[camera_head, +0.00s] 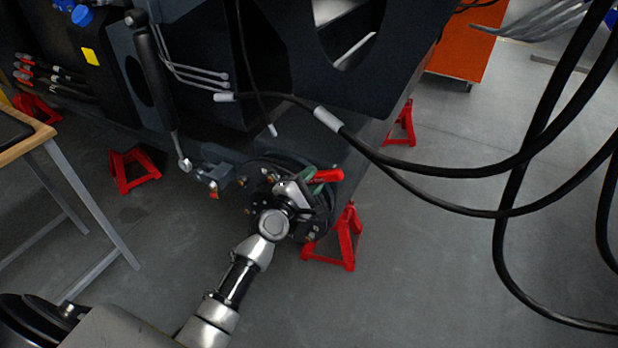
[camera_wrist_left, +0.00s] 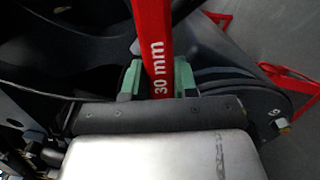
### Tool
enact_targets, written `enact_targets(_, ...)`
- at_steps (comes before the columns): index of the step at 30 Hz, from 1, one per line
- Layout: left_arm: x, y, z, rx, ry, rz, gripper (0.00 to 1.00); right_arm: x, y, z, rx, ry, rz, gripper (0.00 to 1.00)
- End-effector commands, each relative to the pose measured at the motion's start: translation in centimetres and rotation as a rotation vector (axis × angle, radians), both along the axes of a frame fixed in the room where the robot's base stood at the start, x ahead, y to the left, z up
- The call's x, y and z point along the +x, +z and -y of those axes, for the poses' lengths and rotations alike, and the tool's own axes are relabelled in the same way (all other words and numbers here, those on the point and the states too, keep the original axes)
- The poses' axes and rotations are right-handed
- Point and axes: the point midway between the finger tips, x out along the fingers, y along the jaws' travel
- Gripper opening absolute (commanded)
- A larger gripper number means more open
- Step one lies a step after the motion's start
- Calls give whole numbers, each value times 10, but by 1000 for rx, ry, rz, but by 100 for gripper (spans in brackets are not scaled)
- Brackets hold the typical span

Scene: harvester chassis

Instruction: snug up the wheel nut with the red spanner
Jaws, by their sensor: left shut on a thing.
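The red spanner (camera_head: 328,175) is in my left gripper (camera_head: 314,188), in front of the dark wheel hub (camera_head: 262,167) under the chassis. In the left wrist view the spanner (camera_wrist_left: 153,35), marked "30 mm", stands between the two green fingertips (camera_wrist_left: 158,82), which are shut on its handle. The spanner's head is outside the wrist view and cannot be made out in the head view, so whether it sits on a nut cannot be told. One wheel nut (camera_wrist_left: 282,123) shows at the hub's edge, right of the gripper. My right gripper is not in view.
Red stands (camera_head: 345,240) are under the chassis, one close behind the hub. Black hoses (camera_head: 440,172) hang across the right side. A wooden-topped bench (camera_head: 45,135) is at the left. Grey floor is open at the lower right.

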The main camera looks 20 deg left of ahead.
Motion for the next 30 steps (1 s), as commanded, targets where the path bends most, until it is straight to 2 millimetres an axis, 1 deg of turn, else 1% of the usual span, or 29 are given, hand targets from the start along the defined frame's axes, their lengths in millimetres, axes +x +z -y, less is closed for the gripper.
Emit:
enact_targets(12, 0, -1, 1, 17, 1, 4, 0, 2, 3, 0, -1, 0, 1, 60)
enact_targets(17, 0, -5, 3, 38, 0, 5, 0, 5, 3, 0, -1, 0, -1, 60)
enact_targets(19, 0, -7, 4, 53, 1, 6, 0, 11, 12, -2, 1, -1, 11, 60)
enact_targets(30, -1, -20, 9, 138, 1, 12, 0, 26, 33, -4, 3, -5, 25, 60)
